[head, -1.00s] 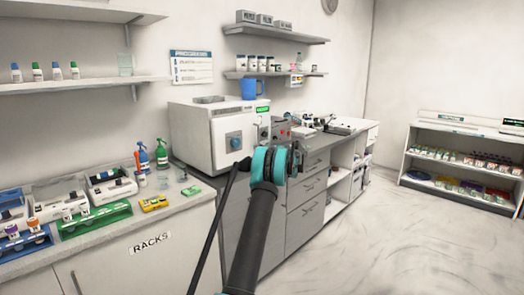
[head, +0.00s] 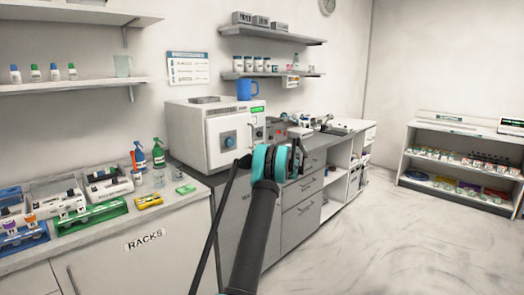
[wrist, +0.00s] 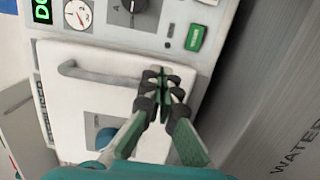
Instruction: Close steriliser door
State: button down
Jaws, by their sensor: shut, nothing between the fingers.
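The steriliser (head: 183,126) is a white box on the counter in the head view. Its door (head: 228,138), with a blue round part, looks flush or nearly flush with the front; I cannot tell whether it is fully shut. In the wrist view the white door (wrist: 85,100) fills the middle, with a grey bar handle (wrist: 95,75) along one edge. My gripper (wrist: 163,82) is shut and empty, its fingertips in front of the door by the handle's right end. Contact with the door cannot be told.
A control panel with a gauge (wrist: 78,14), a knob and a green button (wrist: 195,38) borders the door. Racks and bottles (head: 158,154) stand on the left counter. The floor at right is clear.

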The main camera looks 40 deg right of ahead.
jog(key=s, duration=0.9)
jog(key=shift+s+d, duration=0.25)
jog(key=shift+d, duration=0.2)
jog(key=w+a+r+m+t+h, duration=0.1)
jog(key=w+a+r+m+h, duration=0.45)
jog(key=a+r, duration=0.55)
jog(key=s+a+m+g+h, duration=0.1)
jog(key=a+m+g+h, duration=0.25)
jog(key=a+m, duration=0.75)
jog(key=s+a+f+m+g+y, duration=0.1)
jog(key=s+a+f+g, duration=0.1)
jog(key=s+a+f, duration=0.5)
jog(key=s+a+f+g+y, duration=0.1)
jog(key=s+a+f+g, duration=0.15)
jog(key=a, duration=0.85)
jog(key=s+a+f+m+g+y, duration=0.1)
jog(key=s+a+f, duration=0.45)
jog(key=a, duration=0.45)
jog(key=s+a+f+g+y, duration=0.3)
jog(key=s+a+f, duration=0.4)
jog(key=s, duration=0.5)
jog(key=s+a+f+g+y, duration=0.2)
jog(key=s+a+f, duration=0.6)
jog(key=s+a, duration=0.4)
jog(key=shift+a+n+g+y, duration=0.3)
jog(key=shift+n+g+y, duration=0.1)
jog(key=shift+y, duration=0.3)
